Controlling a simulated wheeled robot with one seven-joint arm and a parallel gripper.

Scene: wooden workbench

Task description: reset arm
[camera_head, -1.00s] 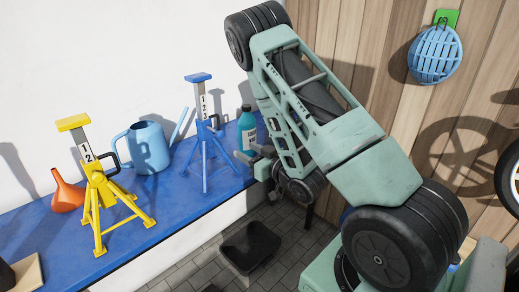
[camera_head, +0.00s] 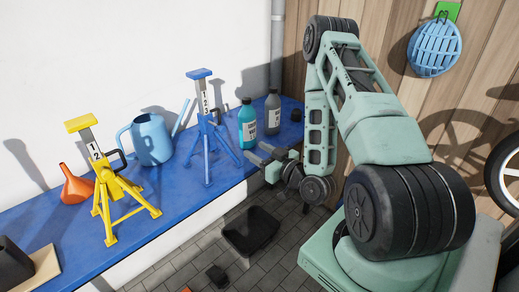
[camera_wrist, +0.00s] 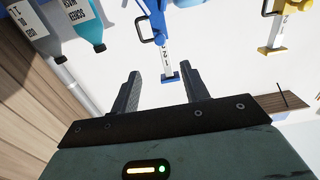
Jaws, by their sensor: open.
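My gripper (camera_head: 265,160) is open and empty, at the front edge of the blue bench top (camera_head: 180,190). It is just in front of a teal bottle (camera_head: 247,127), apart from it. In the wrist view my gripper (camera_wrist: 160,85) shows two dark fingers spread apart with nothing between them. Beyond them the blue jack stand (camera_wrist: 163,45) shows upside down.
On the bench are a yellow jack stand (camera_head: 112,190), an orange funnel (camera_head: 75,186), a blue watering can (camera_head: 152,141), the blue stand (camera_head: 206,130) and a grey bottle (camera_head: 272,113). A black container (camera_head: 250,230) stands on the tiled floor (camera_head: 180,268).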

